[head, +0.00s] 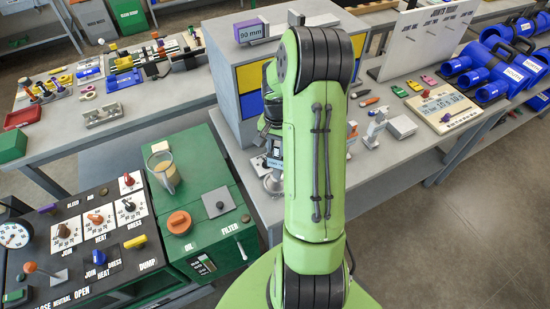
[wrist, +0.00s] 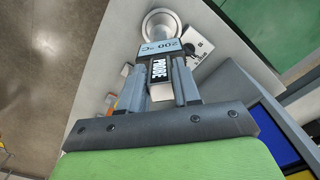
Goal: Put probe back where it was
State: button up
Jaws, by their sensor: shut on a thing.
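The probe (wrist: 159,71) is a dark block lettered PROBE, with a pale blue plate (wrist: 160,47) reading about 200 °C at its far end. In the wrist view my gripper (wrist: 162,84) has one finger on each side of it and is shut on it. A round silver cup (wrist: 161,20) lies just beyond the plate; I cannot tell whether they touch. In the head view my arm hides most of the gripper, and the pale plate (head: 275,163) shows left of the arm, above the silver cup (head: 273,183) on the grey bench.
A drawer cabinet (head: 248,77) stands behind the gripper. White stands (head: 375,130) and a grey block (head: 402,126) are to the arm's right. A green oil unit (head: 205,205) is at left.

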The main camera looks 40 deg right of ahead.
aim_at(276, 157)
jog(key=f, duration=0.3)
jog(key=shift+w+f, duration=0.25)
jog(key=shift+w, duration=0.05)
jog(key=shift+f, duration=0.25)
jog(key=shift+s+r, duration=0.1)
jog(key=shift+s, duration=0.05)
jog(key=o, duration=1)
jog(key=shift+f, duration=0.25)
jog(key=shift+r, duration=0.1)
